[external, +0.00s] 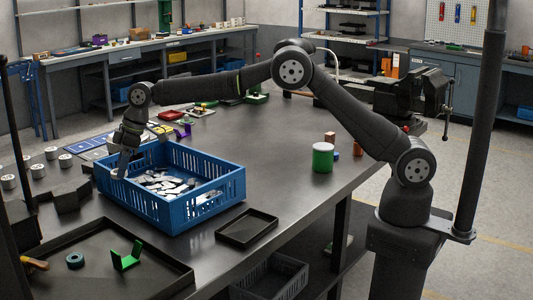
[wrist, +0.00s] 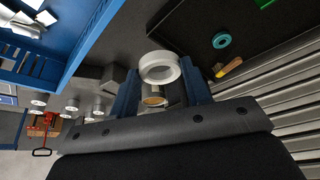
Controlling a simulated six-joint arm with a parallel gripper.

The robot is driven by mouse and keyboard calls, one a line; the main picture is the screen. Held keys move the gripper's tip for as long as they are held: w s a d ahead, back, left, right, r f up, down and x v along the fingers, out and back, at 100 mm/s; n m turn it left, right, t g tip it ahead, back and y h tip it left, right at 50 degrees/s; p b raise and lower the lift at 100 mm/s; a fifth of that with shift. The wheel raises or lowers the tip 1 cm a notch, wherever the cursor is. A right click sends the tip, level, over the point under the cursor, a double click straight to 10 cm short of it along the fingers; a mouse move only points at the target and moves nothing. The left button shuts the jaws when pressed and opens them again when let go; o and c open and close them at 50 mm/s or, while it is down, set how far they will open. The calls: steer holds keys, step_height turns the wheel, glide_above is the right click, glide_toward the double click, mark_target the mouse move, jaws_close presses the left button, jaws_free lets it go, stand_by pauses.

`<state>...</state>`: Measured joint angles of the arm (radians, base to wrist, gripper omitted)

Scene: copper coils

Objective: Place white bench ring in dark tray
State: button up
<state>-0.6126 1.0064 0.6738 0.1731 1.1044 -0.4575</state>
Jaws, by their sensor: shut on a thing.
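The white bench ring (wrist: 160,67) is held between the fingertips of my gripper (wrist: 160,80) in the wrist view. In the external view my gripper (external: 121,168) is at the left end of the blue crate, and the ring is too small there to make out clearly. Two dark trays show: a large one (external: 60,242) at the front left, and a small, empty one (external: 247,228) right of the crate. The large tray (wrist: 195,28) also shows in the wrist view, beyond the ring.
The blue crate (external: 178,212) holds several pale flat pieces. A teal ring (external: 75,260), a green bracket (external: 127,257) and an orange-handled tool (external: 34,262) lie in the large tray. A green-and-white can (external: 322,158) stands on the right. Several pale cylinders (external: 51,153) are at left.

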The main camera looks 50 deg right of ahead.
steer(key=s+a+n, duration=0.2)
steer(key=s+a, duration=0.6)
steer(key=a, duration=0.2)
glide_above(89, 273)
steer(key=d, duration=0.1)
steer(key=f, duration=1.2)
steer(key=shift+s+d, duration=0.2)
steer(key=shift+f, duration=2.05)
steer(key=shift+f, duration=0.1)
steer(key=o, duration=1)
steer(key=shift+f, duration=0.1)
steer(key=shift+o, duration=0.2)
